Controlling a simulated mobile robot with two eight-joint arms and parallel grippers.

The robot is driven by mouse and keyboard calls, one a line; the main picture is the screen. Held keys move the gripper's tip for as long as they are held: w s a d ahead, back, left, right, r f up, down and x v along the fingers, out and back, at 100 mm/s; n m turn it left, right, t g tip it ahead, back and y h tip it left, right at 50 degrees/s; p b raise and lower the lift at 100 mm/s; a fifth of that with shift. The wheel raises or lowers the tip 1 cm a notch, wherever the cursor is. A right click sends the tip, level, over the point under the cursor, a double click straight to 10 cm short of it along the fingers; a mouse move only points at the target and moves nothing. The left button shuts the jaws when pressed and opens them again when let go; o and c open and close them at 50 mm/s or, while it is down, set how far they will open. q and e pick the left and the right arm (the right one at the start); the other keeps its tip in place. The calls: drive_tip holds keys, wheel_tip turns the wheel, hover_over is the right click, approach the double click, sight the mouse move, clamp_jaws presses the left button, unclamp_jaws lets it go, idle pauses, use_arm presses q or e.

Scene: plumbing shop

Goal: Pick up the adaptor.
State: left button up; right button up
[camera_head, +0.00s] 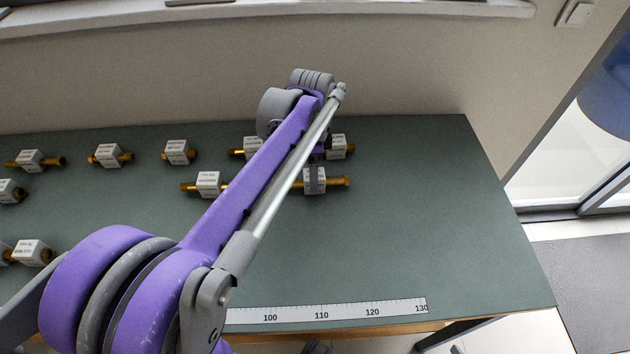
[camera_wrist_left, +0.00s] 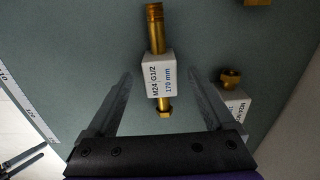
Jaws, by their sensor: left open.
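An adaptor (camera_wrist_left: 158,75), a brass fitting with a white label block reading "M24 G1/2 120 mm", lies on the green table. In the left wrist view it is ahead of and between the spread fingers of my left gripper (camera_wrist_left: 162,92), which is open and empty. The same adaptor seems to be the front one by the gripper in the head view (camera_head: 314,187); my arm hides its left part. My left gripper (camera_head: 316,160) is mostly hidden behind my arm there. Whether the fingers reach down beside the block is unclear.
A second labelled adaptor (camera_head: 338,146) lies just behind; it also shows in the wrist view (camera_wrist_left: 232,80). Another adaptor (camera_head: 208,184) lies to the left, with several more beyond. A ruler (camera_head: 330,311) runs along the front edge. The table's right side is clear.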

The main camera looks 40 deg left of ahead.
use_arm(q)
drive_tip(key=f, duration=0.4)
drive_tip(key=shift+w+d, duration=0.2)
clamp_jaws()
